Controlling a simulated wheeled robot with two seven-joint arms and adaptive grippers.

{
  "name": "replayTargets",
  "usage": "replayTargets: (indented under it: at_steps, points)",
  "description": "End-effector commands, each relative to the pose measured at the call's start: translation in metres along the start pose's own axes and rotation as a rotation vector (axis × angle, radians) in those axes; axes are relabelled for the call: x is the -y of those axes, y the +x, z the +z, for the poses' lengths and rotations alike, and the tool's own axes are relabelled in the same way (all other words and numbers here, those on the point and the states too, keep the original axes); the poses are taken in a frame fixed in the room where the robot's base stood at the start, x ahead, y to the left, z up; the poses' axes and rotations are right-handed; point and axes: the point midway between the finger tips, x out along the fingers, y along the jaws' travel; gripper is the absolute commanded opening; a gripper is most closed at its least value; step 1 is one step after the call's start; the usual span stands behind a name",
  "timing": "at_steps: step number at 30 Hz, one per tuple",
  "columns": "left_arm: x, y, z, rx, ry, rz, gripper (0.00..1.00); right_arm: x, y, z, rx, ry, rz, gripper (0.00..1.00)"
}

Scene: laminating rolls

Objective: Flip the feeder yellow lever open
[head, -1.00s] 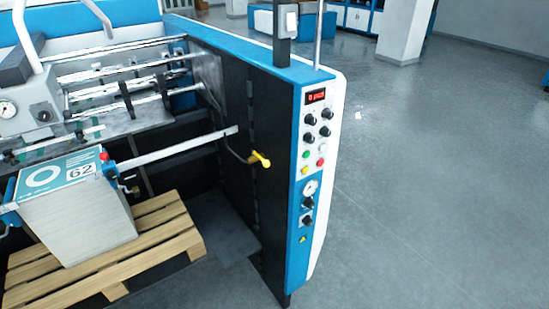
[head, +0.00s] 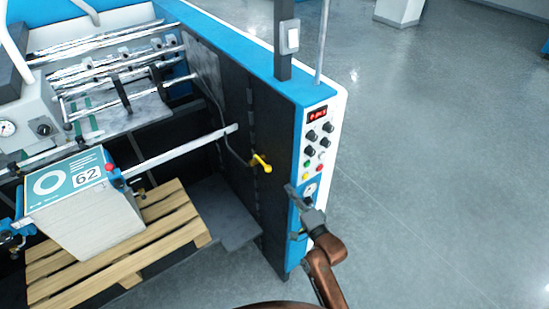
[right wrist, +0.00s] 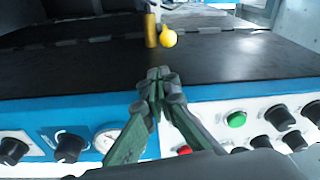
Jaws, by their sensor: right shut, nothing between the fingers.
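The yellow lever (head: 261,162) sticks out from the dark inner side panel of the machine, with its handle pointing to the lower right in the head view. In the right wrist view the yellow lever (right wrist: 167,37) shows at the top centre, with a round yellow knob. My right gripper (head: 290,188) is in front of the blue and white control panel, to the lower right of the lever and apart from it. In the right wrist view the right gripper (right wrist: 157,76) has its fingertips together and holds nothing. My left gripper is not in view.
The control panel (head: 313,150) carries knobs, buttons, a gauge and a red display. A pallet (head: 170,225) with a paper stack (head: 95,225) stands left of the lever. A metal bar (head: 180,152) reaches close to the lever. The floor at right is clear.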

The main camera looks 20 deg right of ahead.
Motion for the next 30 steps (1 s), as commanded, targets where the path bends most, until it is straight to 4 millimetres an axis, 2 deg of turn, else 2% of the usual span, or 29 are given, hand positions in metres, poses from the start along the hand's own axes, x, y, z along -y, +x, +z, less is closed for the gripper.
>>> replayTargets:
  at_steps: [2, 6, 13, 16, 30]
  points:
    - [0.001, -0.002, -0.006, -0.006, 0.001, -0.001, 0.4, 0.014, -0.001, -0.002, -0.001, 0.016, -0.019, 0.0]
    - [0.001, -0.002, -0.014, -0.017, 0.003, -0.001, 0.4, 0.017, -0.001, -0.002, -0.002, 0.022, -0.024, 0.0]
    - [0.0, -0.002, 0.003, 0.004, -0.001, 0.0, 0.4, 0.016, 0.0, -0.002, -0.001, 0.02, -0.024, 0.0]
    - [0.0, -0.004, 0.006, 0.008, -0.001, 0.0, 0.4, 0.017, 0.006, -0.002, -0.001, 0.02, -0.024, 0.0]
    - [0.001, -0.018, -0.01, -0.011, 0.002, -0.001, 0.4, 0.019, 0.082, -0.002, -0.001, 0.019, -0.023, 0.0]
